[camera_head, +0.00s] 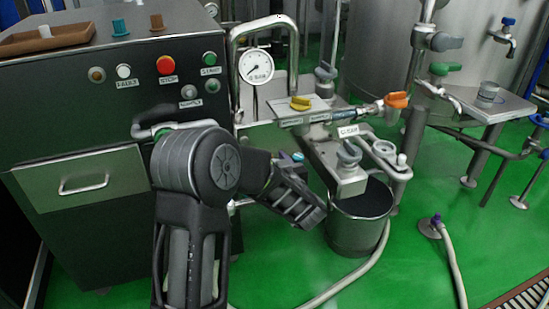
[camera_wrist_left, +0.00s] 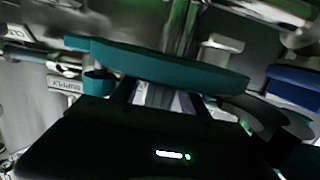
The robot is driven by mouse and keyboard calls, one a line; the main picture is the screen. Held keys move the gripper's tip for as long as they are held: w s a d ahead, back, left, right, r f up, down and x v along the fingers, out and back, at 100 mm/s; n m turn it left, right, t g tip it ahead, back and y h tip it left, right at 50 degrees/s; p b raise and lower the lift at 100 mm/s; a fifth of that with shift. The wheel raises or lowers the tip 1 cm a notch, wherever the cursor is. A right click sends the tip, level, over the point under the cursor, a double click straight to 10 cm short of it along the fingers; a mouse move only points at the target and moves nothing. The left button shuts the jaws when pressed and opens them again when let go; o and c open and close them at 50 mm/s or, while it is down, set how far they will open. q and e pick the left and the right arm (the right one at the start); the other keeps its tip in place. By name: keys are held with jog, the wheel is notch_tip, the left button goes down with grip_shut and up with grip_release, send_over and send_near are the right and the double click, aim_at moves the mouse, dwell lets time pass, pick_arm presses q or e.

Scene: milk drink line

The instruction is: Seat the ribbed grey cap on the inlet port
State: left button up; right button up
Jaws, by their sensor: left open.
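A grey knob-like cap (camera_head: 348,154) sits on a metal block below the manifold in the head view. A second grey knob (camera_head: 325,72) stands behind the manifold. I cannot tell which is the ribbed cap, and I cannot single out the inlet port. My left gripper (camera_head: 306,207) is left of the block, close to it in the picture, pointing down to the right. It is open; I see nothing held in it. In the left wrist view, a teal bar (camera_wrist_left: 165,68) crosses just ahead of the dark gripper body. My right gripper is not in view.
A steel bucket (camera_head: 357,225) stands below the block. A control cabinet (camera_head: 75,105) stands left. A cup-like piece (camera_head: 488,91) rests on the right shelf (camera_head: 510,108).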

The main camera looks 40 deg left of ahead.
pick_arm(q)
jog(key=shift+s+d+f, duration=0.1)
jog(key=shift+s+f, duration=0.05)
jog(key=shift+f, duration=0.3)
notch_tip(320, 180, up, 12)
jog(key=p, duration=1)
jog(key=w+d+r+m+t+h+p, duration=0.1)
jog(key=d+r+m+t+h+p, duration=0.2)
jog(key=d+p, duration=0.6)
jog(key=w+d+r+m+t+h+p, duration=0.2)
jog(key=d+r+m+h+p, duration=0.4)
jog(key=d, duration=0.7)
notch_tip(320, 180, up, 3)
jog(key=t+h+p, duration=0.1)
jog(key=h+p, duration=0.1)
jog(key=shift+w+d+r+m+t+h+p, duration=0.2)
jog(key=shift+w+d+m+t+h+p, duration=0.05)
jog(key=shift+m+t+h+p, duration=0.15)
